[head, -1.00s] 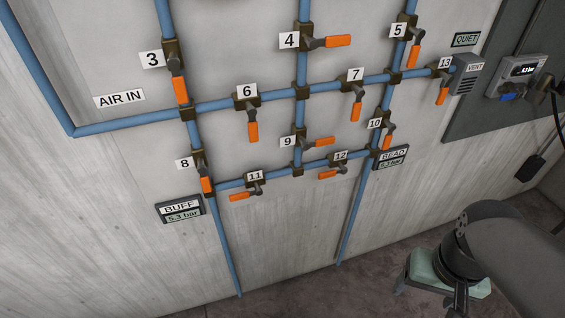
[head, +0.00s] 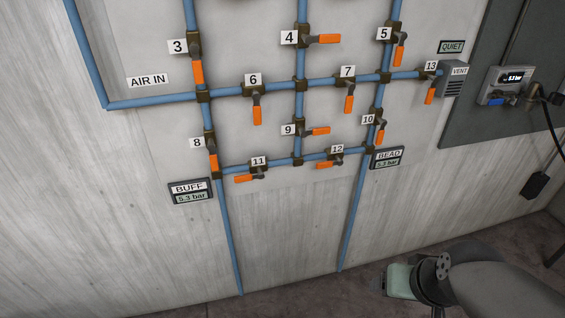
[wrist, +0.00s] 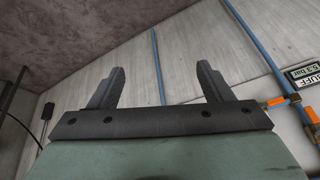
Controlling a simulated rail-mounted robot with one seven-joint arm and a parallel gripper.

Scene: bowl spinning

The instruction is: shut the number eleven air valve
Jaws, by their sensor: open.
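The number eleven valve (head: 258,167) sits on the lower horizontal blue pipe, below its "11" label (head: 259,161). Its orange handle (head: 243,178) points left, roughly along that pipe. In the wrist view, which is upside down, an orange handle (wrist: 276,101) near the right finger appears to be this one; its valve body is partly hidden. My gripper (wrist: 160,66) is open and empty, its two dark fingers wide apart, facing the wall. In the head view my wrist is at the lower right, well away from the valve; the fingers are not clearly visible there.
Valve 8 (head: 210,143) is close by on the left, its handle down along its pipe. Valve 12 (head: 338,160) is to the right, its handle pointing left. The BUFF gauge (head: 190,191) reads 5.3 bar. The wall below the lower pipe is clear between two vertical pipes.

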